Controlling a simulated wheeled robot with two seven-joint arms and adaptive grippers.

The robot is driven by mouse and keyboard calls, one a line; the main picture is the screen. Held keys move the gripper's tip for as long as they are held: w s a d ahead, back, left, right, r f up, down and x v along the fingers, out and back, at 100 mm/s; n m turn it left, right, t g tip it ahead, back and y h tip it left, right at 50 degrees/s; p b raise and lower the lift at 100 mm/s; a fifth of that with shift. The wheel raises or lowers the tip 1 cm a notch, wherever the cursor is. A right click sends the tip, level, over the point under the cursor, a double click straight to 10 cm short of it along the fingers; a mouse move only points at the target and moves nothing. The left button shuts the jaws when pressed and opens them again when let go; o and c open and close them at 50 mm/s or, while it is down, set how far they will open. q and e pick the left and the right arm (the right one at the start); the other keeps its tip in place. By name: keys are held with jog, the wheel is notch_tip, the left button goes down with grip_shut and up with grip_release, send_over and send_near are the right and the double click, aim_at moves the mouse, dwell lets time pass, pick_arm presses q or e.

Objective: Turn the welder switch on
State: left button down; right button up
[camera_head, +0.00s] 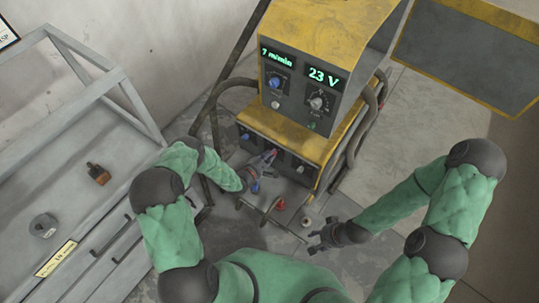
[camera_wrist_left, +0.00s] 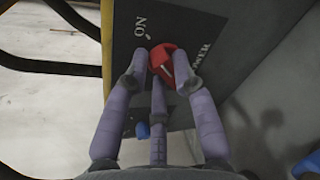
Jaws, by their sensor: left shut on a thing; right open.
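The welder (camera_head: 310,45) is a yellow and grey unit with lit displays, standing at the top middle of the head view. Its red rotary switch (camera_wrist_left: 167,60) sits on a dark panel in the left wrist view, with a white mark on it. A white ON label (camera_wrist_left: 141,27) is printed beside the switch. My left gripper (camera_head: 266,164) is at the welder's lower front, its fingers shut around the red switch. The fingers (camera_wrist_left: 163,68) partly hide the switch. My right gripper (camera_head: 325,234) is open and empty, low in front of the welder.
Cables (camera_head: 372,115) hang on the welder's sides. A yellow-framed panel (camera_head: 470,50) is at the upper right. Floor right of the welder is clear.

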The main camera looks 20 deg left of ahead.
pick_arm(q)
jog(key=c, duration=1)
grip_release()
jog(key=shift+s, duration=0.15)
jog(key=v, duration=1.1)
jog(key=shift+s, duration=0.35)
jog(key=shift+a+r, duration=0.1)
